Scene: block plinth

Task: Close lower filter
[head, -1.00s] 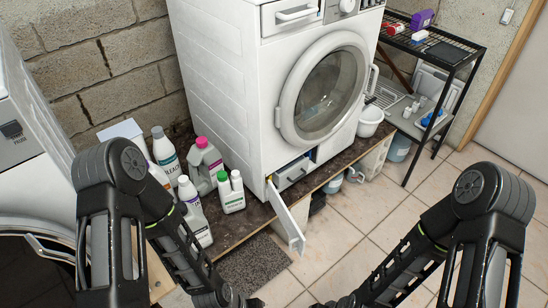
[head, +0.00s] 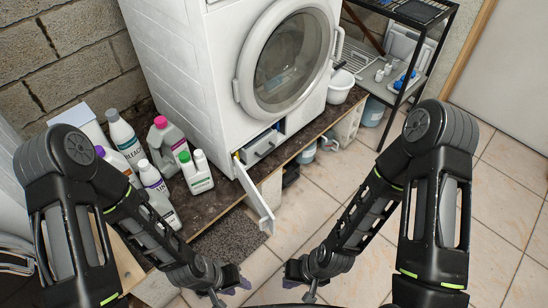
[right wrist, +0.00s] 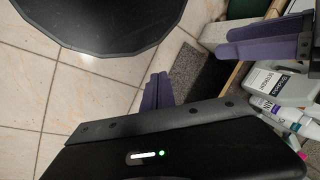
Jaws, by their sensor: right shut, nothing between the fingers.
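The white washing machine (head: 180,70) stands on a dark plinth. Its lower filter flap (head: 256,200) hangs open at the bottom front, swung out toward me, with the grey filter drawer (head: 262,146) visible behind it. My left gripper (head: 236,286) is low at the bottom centre, below the flap and apart from it. My right gripper (head: 293,283) is just right of it, also apart from the flap. Its purple fingers (right wrist: 157,92) are together and empty in the right wrist view. The left gripper's purple fingers (right wrist: 268,40) also show there; their gap is unclear.
Several detergent bottles (head: 165,150) stand on the plinth (head: 212,210) left of the flap. A dark mat (head: 232,238) lies on the floor below. A black shelf (head: 415,45) stands at the right. The tiled floor (head: 320,195) right of the flap is clear.

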